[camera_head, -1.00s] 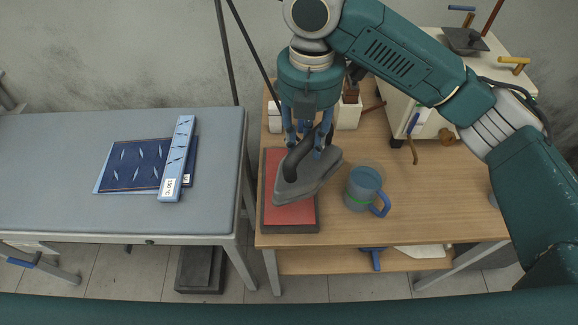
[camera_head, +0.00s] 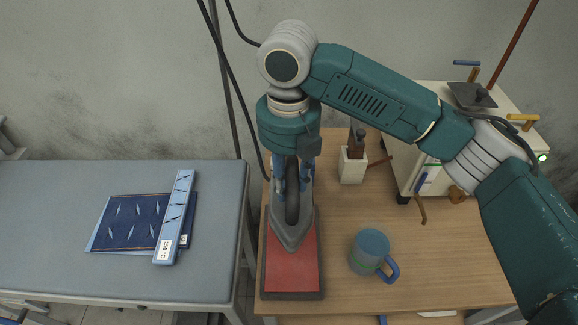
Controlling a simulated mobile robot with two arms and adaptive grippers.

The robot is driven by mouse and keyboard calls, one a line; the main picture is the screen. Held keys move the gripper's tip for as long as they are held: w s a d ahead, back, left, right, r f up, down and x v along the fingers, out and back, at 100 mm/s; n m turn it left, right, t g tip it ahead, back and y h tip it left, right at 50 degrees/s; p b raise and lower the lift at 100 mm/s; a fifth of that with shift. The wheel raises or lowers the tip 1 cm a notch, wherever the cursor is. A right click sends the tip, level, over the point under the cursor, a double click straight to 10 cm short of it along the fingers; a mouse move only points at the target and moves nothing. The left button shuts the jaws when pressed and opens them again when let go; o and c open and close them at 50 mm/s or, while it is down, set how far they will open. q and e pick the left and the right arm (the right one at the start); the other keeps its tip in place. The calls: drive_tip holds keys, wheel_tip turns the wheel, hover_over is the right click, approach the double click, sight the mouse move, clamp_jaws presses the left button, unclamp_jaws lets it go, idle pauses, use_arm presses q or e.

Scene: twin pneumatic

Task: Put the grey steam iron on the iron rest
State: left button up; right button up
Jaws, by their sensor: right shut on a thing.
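The grey steam iron (camera_head: 291,234) is at the wooden table, with its dark handle upright between the fingers of my right gripper (camera_head: 292,184). The gripper is shut on the handle, pointing down. The iron's tip points toward the front of the picture. The iron rest (camera_head: 292,268) is a red pad in a dark frame, lying lengthwise at the table's left end. The iron is over the far part of the rest; its near part is bare. I cannot tell whether the sole touches the pad. My left gripper is not in view.
A blue-grey mug (camera_head: 370,252) stands right of the rest. Behind are a white block with a brown bottle (camera_head: 353,165) and a white machine (camera_head: 430,150). A grey ironing table (camera_head: 60,215) at left holds dark blue cloth (camera_head: 132,222) and a light blue strip (camera_head: 175,215).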

wheel_tip(320, 180, down, 7)
drive_tip(key=shift+f+p, duration=0.15)
drive_tip(key=shift+p, duration=0.5)
drive_tip(key=shift+f, duration=0.65)
drive_tip(key=shift+f+p, duration=0.5)
drive_tip(key=shift+f, duration=1.5)
drive_tip(key=o, duration=0.9)
drive_tip(key=shift+s+f, duration=0.1)
drive_tip(key=shift+f, duration=0.1)
drive_tip(key=shift+c, duration=0.2)
drive_tip(key=shift+o, duration=0.7)
drive_tip(key=shift+r, duration=0.1)
